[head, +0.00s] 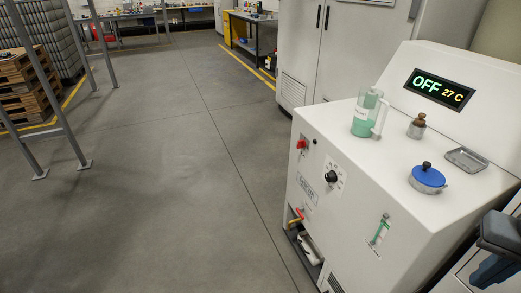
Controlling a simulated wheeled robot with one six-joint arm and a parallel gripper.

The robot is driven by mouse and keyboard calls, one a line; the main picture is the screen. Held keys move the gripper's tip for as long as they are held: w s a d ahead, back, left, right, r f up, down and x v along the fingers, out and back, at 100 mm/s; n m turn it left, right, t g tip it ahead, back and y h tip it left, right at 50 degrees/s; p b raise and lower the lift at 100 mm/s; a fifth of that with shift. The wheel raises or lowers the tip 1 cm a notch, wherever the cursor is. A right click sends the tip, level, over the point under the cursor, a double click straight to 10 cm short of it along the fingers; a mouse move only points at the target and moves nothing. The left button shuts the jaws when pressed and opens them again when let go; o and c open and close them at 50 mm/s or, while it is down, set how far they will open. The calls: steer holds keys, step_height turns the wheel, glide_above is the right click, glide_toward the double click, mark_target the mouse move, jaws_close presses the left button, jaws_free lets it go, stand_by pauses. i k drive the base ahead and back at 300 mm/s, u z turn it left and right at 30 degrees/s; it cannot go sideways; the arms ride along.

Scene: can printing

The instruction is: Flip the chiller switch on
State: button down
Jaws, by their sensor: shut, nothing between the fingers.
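The chiller (352,205) is a white cabinet at the right of the head view. Its display (440,89) reads OFF and 27 C. On its front panel are a small red switch (302,144) at the upper left and a black rotary knob (331,176) on a white label plate to the right and below. I cannot tell which of these is the chiller switch, nor read their marks. My gripper is not clearly in view; a dark grey and blue part at the lower right edge looks like a piece of my arm.
On the chiller's top stand a jug of green liquid (367,113), a small metal weight (417,126), a blue-lidded round container (427,178) and a metal tray (467,159). A red-handled valve (296,216) sits low on the front. Open floor (170,170) lies left.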

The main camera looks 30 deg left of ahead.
mark_target(301, 144)
steer(key=u, duration=1.2)
steer(key=k, duration=1.3)
steer(key=u, duration=0.8)
steer(key=i, duration=0.9)
steer(key=u, duration=0.4)
steer(key=i, duration=0.65)
steer(key=z, duration=1)
steer(key=i, duration=0.7)
steer(key=z, duration=0.75)
